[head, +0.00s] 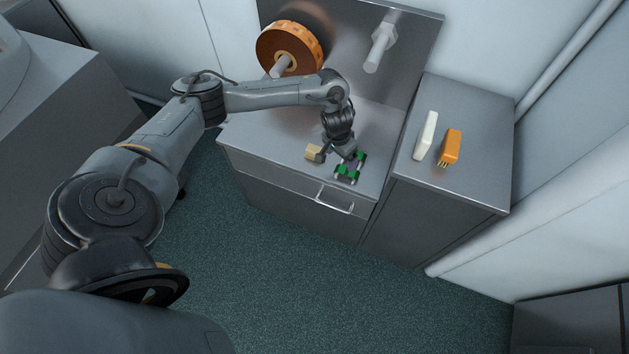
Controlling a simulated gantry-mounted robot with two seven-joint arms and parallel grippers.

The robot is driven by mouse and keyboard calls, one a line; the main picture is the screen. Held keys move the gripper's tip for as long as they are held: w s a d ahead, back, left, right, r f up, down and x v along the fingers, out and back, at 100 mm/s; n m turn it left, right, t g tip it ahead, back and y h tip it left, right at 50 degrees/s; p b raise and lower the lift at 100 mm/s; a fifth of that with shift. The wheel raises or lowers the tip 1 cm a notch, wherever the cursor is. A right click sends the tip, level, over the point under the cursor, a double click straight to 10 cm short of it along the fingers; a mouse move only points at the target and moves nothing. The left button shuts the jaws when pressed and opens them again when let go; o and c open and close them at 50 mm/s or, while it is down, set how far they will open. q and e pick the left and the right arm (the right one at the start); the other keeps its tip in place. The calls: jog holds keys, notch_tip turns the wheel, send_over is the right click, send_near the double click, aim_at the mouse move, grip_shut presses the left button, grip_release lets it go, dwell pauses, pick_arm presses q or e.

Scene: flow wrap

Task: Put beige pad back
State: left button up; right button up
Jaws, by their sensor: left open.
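The beige pad (313,152) is a small pale block on the steel counter (260,150), near its front edge. My left gripper (338,157) is low over the counter, just right of the pad. Its fingers are open, one close to the pad and one towards the green parts. Whether a finger touches the pad cannot be told. My right gripper is not in view.
Green parts with pale pieces (348,170) lie right of the gripper. An orange brush-like item (451,147) and a white block (427,135) lie on the right cabinet (480,185). A brown-orange roll (303,38) and an empty spindle (379,48) project from the back panel.

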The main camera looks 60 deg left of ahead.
pick_arm(q)
jog(key=d+f+m+t+h, duration=0.1)
jog(key=d+f+m, duration=0.1)
jog(key=d, duration=0.6)
jog(key=d+f+m+t+h, duration=0.1)
jog(key=d+f+m, duration=0.15)
jog(key=d, duration=0.55)
jog(key=s+d+r+m+t, duration=0.1)
jog(key=s+d+r+t, duration=0.1)
jog(key=d, duration=0.5)
jog(key=s+d+r+m+t, duration=0.1)
jog(key=s+d+r+m, duration=0.15)
jog(key=d, duration=0.45)
jog(key=s+a+r+n+g+y, duration=0.1)
jog(key=s+a, duration=0.3)
jog(key=s, duration=0.4)
jog(key=s+a+r+n+g+y, duration=0.1)
jog(key=s+a+r+n+g, duration=0.1)
jog(key=s, duration=0.7)
jog(key=a+r, duration=0.1)
jog(key=a, duration=0.1)
jog(key=shift+a, duration=0.4)
jog(key=shift+r, duration=0.15)
notch_tip(320, 180, up, 45)
jog(key=p, duration=4.5)
jog(key=shift+f, duration=0.2)
